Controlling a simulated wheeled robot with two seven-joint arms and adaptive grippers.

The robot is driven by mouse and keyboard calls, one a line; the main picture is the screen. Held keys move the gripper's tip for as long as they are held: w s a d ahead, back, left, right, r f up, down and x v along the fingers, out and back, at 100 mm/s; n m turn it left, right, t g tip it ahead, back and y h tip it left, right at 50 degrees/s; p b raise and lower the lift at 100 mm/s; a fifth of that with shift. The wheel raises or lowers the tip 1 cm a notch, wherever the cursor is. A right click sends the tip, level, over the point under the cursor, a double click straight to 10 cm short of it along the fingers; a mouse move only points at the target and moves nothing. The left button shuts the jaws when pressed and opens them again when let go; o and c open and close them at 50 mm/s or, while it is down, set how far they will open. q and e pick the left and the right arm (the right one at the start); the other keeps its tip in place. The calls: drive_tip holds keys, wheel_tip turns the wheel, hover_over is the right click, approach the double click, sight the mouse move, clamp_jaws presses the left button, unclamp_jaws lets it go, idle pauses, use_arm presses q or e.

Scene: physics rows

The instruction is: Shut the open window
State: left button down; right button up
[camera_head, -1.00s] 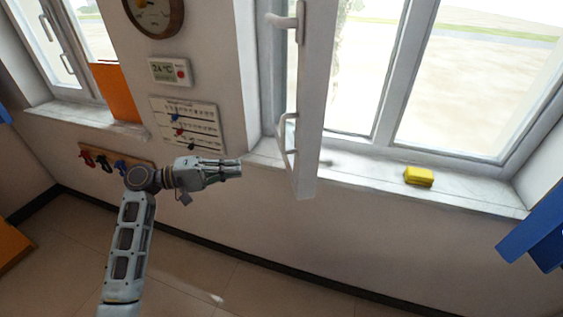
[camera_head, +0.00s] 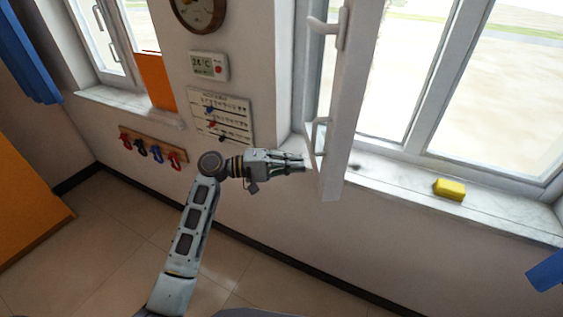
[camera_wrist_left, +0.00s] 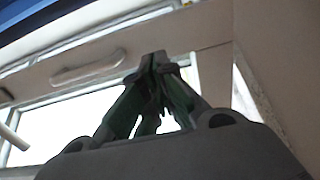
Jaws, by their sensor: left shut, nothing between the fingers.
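The open window sash (camera_head: 347,110) stands swung out from the wall into the room in the head view, seen nearly edge-on. It has white handles, an upper one (camera_head: 327,30) and a lower one (camera_head: 315,140). My left gripper (camera_head: 303,163) is shut and empty, its fingertips close to the lower part of the sash; I cannot tell whether they touch. In the left wrist view the shut fingers (camera_wrist_left: 160,62) point at a pale frame with a white handle (camera_wrist_left: 88,70). My right gripper is not in view.
A yellow block (camera_head: 450,189) lies on the window sill (camera_head: 400,188). A second window (camera_head: 110,45) is at the far left, with an orange panel (camera_head: 156,80) beside it. Hooks (camera_head: 153,150) hang on the wall. The floor below is clear.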

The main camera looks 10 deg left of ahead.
use_arm(q)
drive_tip(key=p+x, duration=0.1)
drive_tip(key=x, duration=0.3)
drive_tip(key=shift+d, duration=0.25)
drive_tip(key=shift+d, duration=0.1)
